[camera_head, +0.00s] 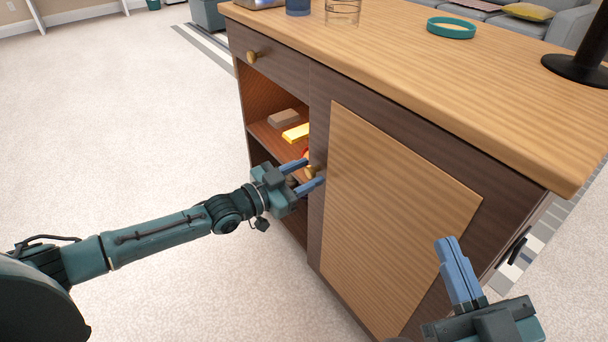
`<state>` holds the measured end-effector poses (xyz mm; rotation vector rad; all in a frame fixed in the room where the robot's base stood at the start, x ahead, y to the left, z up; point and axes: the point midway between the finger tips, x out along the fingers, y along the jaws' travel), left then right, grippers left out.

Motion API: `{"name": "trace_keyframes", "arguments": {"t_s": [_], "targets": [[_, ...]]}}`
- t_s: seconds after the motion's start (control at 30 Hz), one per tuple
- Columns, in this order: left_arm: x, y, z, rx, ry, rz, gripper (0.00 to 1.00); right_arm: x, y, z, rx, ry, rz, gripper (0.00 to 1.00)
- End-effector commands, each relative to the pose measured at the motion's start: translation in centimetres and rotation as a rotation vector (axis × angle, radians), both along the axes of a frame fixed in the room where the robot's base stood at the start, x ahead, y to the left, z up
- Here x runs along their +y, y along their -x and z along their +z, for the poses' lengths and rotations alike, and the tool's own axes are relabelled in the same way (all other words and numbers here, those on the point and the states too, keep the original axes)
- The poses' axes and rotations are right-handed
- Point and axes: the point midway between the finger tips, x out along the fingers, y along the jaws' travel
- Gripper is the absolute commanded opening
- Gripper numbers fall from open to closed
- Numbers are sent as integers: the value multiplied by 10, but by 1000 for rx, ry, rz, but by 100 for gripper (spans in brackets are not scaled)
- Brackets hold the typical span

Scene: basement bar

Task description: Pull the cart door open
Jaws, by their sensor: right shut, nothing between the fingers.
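The wooden cart has a dark door with a light wood panel (390,220) on its right front, and the door looks closed. A small brass door knob (313,171) sits near the door's upper left edge. My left gripper (315,172) is at the knob, with its two blue fingers apart, one above and one below it. Whether the fingers touch the knob cannot be told. My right gripper (448,241) is shut and empty, in front of the door's lower right part.
The cart top (430,85) holds a teal ring-shaped dish (451,28), a glass (342,11), a dark blue cup (298,7) and a black stand (580,68). A drawer with a brass knob (252,57) is above open shelves with small blocks (284,117). Carpet at left is clear.

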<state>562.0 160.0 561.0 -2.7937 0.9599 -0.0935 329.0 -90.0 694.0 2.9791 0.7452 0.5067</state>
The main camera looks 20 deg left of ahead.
Motion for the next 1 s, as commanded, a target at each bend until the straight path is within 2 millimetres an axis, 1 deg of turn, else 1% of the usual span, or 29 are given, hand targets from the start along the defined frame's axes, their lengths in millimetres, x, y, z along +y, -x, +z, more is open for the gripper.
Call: {"name": "trace_keyframes", "arguments": {"t_s": [0.03, 0.07, 0.5, 0.87, 0.97, 1.0], "targets": [[0, 0, 0, 0, 0, 0, 39, 0, 0, 0, 0, 0, 0, 0], [0, 0, 0, 0, 0, 0, 37, 0, 0, 0, -1, 0, 0, 0], [0, 0, 0, -1, 1, 0, 1, 0, 0, 0, 0, 0, 0, 0], [0, 1, 0, 0, 1, 2, 0, 0, 0, 1, 1, 0, 0, 0], [0, 3, 2, 2, 4, 8, 0, 0, 0, 4, 13, -1, 2, 0], [-1, 5, 2, 3, 4, 13, 0, 1, 1, 2, 36, -3, 2, 0]]}}
